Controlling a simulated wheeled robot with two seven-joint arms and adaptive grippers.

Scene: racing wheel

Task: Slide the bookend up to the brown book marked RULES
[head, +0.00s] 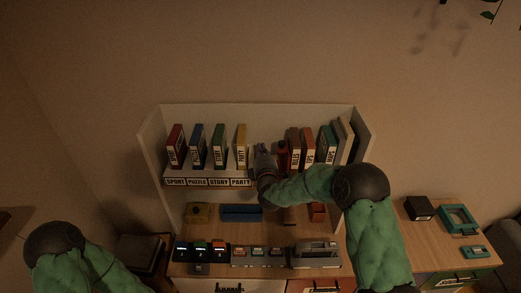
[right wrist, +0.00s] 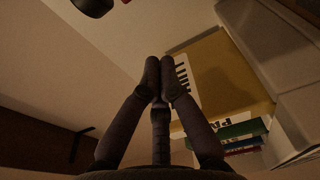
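My right gripper (head: 263,152) is at the middle of the upper shelf, in the gap between the yellow book (head: 241,146) and a dark red upright piece (head: 283,151) that looks like the bookend. In the right wrist view its fingertips (right wrist: 160,72) are together, with nothing seen between them; the yellow book (right wrist: 225,70) stands close on the right. Brown-red books (head: 295,146) stand just right of the red piece; I cannot read which is marked RULES. The bookend's base is hidden by my right arm. My left gripper is out of view; only its arm shows.
Red (head: 176,146), blue (head: 198,146) and green (head: 219,147) books stand left of the yellow one, above a label strip (head: 207,182). Green and dark books (head: 327,145) lean at the right. The desk below (head: 222,230) holds small boxes and trays.

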